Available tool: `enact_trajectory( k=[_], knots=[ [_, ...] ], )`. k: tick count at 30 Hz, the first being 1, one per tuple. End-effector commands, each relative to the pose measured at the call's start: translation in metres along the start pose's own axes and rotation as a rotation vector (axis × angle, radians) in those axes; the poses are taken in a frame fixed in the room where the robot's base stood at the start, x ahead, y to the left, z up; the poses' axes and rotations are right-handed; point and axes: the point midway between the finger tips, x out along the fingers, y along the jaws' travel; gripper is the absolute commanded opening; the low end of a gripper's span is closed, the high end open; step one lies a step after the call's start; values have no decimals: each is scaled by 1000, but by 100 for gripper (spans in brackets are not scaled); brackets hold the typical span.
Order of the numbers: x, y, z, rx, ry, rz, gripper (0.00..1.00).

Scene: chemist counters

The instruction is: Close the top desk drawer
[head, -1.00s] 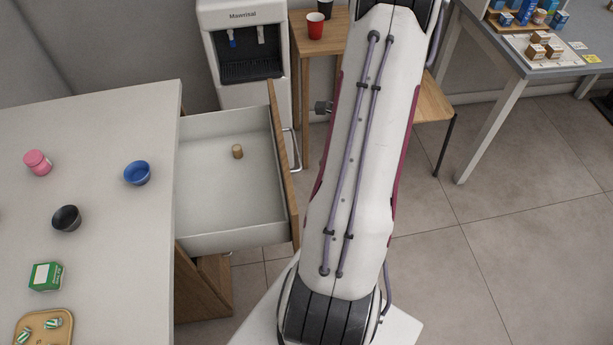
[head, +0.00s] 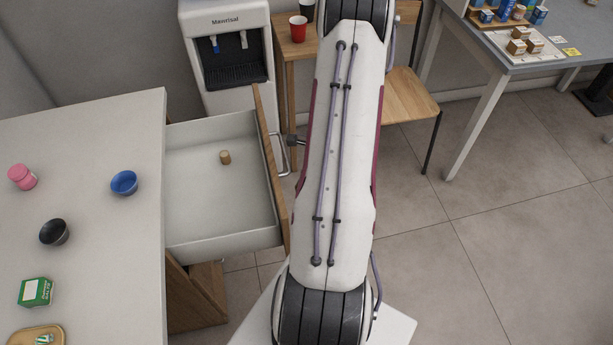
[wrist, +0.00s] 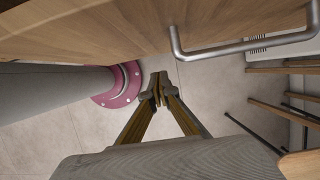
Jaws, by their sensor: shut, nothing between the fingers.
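The top desk drawer (head: 205,195) is pulled out from the right side of the white-topped desk (head: 105,240). A small tan cylinder (head: 225,157) stands inside it. Its wooden front (wrist: 100,30) and metal bar handle (wrist: 235,48) cross the top of the wrist view; the handle also shows in the head view (head: 284,158). My gripper (wrist: 158,88) is shut and empty, its fingertips just off the drawer front and left of the handle in the wrist view. In the head view my arm hides most of it; a small dark part shows beside the handle.
A water dispenser (head: 232,60) stands behind the drawer. A wooden stand with a red cup (head: 298,29) and a wooden chair (head: 408,96) are behind my arm.

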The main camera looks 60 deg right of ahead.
Motion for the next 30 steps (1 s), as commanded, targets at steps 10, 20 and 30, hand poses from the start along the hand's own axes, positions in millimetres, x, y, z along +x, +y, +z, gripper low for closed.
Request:
enact_trajectory(
  k=[10, 20, 30],
  knots=[
    [16, 0, 30, -2, 0, 1, 0],
    [18, 0, 37, 0, 1, 0, 0],
    [19, 0, 38, -1, 1, 0, 0]
  ],
)
